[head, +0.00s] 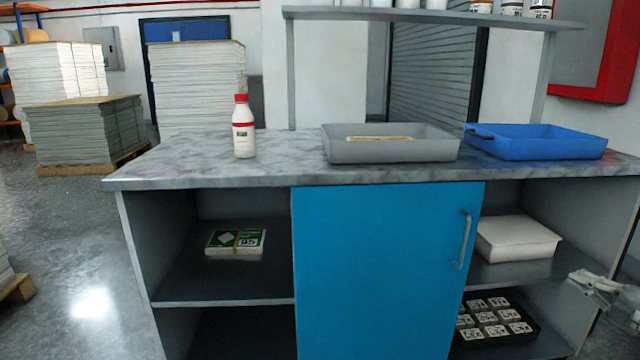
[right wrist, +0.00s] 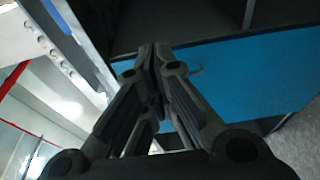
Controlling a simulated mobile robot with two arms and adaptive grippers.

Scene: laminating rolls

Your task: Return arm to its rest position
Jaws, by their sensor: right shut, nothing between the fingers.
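My right gripper (head: 594,284) shows at the right edge of the head view, in front of the cabinet's right open bay. In the right wrist view its fingers (right wrist: 154,62) are closed together with nothing between them. The blue cabinet door (head: 385,270) is shut, and it also fills much of the right wrist view (right wrist: 240,80). My left gripper is in neither view.
A bottle with a red cap (head: 244,130), a grey tray (head: 390,150) and a blue tray (head: 540,146) stand on the marble-patterned countertop (head: 200,175). The shelves hold a green-and-white pack (head: 236,242), a white box (head: 515,240) and a dark tray of small boxes (head: 520,343).

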